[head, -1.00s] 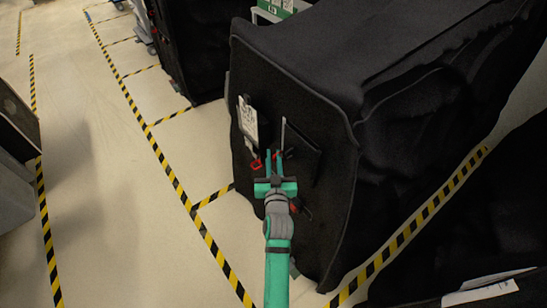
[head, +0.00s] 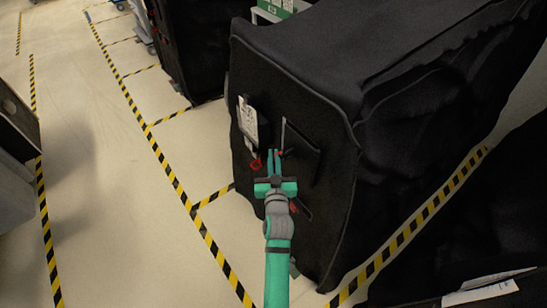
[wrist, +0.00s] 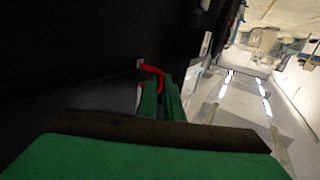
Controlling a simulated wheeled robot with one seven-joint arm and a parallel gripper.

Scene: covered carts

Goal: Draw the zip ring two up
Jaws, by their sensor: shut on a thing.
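The covered cart (head: 290,95) stands black and soft-sided, its front panel facing my arm. My gripper (head: 275,154) is at that panel, its green fingers shut on a small red zip ring (head: 281,153). In the wrist view the red ring (wrist: 153,70) bends from the dark cover into the tips of the fingers (wrist: 160,88). A second red ring (head: 256,165) hangs just left of the fingers. Another red piece (head: 293,207) shows lower right, beside my wrist. The fingers hide part of the held ring and the zip line cannot be made out.
A white tag (head: 248,122) hangs on the panel, with a dark flap (head: 302,155) to the right. Another black cart (head: 190,45) stands behind, and a dark cover with white paper (head: 490,287) is at lower right. Striped tape marks the open floor (head: 120,190) at left.

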